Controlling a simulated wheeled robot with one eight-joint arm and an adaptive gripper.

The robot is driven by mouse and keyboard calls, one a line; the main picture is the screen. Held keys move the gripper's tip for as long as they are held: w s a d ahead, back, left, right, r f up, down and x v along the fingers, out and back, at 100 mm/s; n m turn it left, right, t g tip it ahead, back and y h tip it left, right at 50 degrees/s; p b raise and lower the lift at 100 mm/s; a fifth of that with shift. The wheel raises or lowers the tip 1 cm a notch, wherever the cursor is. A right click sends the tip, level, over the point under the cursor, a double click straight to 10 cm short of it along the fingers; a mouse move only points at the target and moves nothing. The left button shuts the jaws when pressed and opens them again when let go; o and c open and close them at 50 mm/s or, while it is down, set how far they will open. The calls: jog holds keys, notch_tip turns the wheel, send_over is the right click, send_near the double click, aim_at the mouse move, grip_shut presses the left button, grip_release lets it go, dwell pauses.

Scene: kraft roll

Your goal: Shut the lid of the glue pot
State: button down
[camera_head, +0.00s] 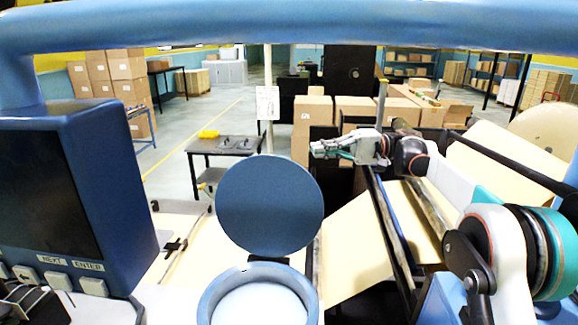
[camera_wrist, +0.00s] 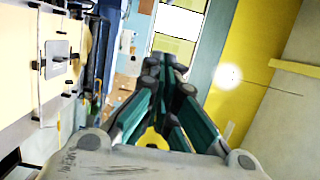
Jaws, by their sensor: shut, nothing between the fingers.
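The glue pot (camera_head: 205,306) stands at the bottom middle of the head view, a blue round pot with a pale inside. Its lid (camera_head: 270,205), a round dark blue disc, stands raised upright at the pot's far side, so the pot is open. My gripper (camera_head: 314,148) is up and to the right of the lid, apart from it, pointing left. In the wrist view the fingers of my gripper (camera_wrist: 165,62) meet at the tips, with nothing between them. I cannot make out the pot or lid in the wrist view.
A blue console with a dark screen (camera_head: 35,195) stands left of the pot. Brown kraft paper (camera_head: 355,250) runs to the right of it. A dark table (camera_head: 225,146) and stacked cardboard boxes (camera_head: 313,112) are farther back. The space between lid and gripper looks clear.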

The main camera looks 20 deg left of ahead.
jog(key=s+a+p, duration=0.2)
jog(key=s+a, duration=0.5)
jog(key=s, duration=0.2)
jog(key=shift+s+p, duration=0.15)
jog(key=shift+p, duration=0.2)
